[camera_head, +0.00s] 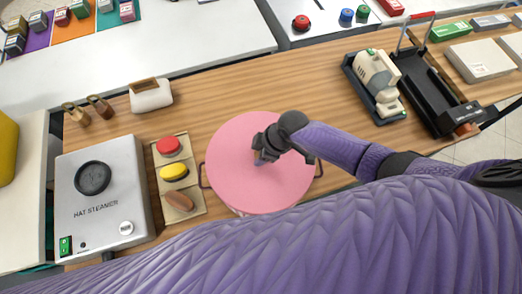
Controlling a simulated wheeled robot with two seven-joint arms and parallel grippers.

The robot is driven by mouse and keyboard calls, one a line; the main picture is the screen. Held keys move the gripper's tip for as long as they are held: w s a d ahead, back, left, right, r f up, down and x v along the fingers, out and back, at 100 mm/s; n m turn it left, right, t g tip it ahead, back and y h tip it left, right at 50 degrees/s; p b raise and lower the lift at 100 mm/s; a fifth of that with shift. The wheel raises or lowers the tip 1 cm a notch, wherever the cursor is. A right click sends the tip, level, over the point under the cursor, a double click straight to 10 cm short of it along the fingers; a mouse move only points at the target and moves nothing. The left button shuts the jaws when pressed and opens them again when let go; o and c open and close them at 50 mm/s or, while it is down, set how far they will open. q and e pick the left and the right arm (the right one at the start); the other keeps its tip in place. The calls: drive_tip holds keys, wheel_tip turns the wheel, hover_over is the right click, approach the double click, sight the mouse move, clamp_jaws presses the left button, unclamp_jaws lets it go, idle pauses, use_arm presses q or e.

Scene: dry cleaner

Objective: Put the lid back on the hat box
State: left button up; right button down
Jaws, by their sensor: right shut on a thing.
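A round pink lid (235,145) lies over the hat box, which it hides almost entirely. A pale strip of the box's side (240,212) shows below the lid's front edge, and dark handles stick out at left and right. I cannot tell from above whether the lid is fully seated or slightly raised. My right gripper (261,159) reaches in from the right, pointing down at the middle of the lid, and is shut on it; the grip point is mostly hidden by the gripper. My left gripper is not in view.
A beige device (378,78) and a black stand (432,95) stand at right. The wooden counter (250,85) is clear behind the box.

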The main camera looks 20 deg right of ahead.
idle(0.3)
unclamp_jaws()
wheel_tip(320, 180, up, 7)
drive_tip(key=p, duration=0.7)
idle(0.4)
drive_tip(key=shift+c, duration=0.3)
clamp_jaws()
idle(0.6)
drive_tip(key=shift+f, duration=0.15)
idle(0.3)
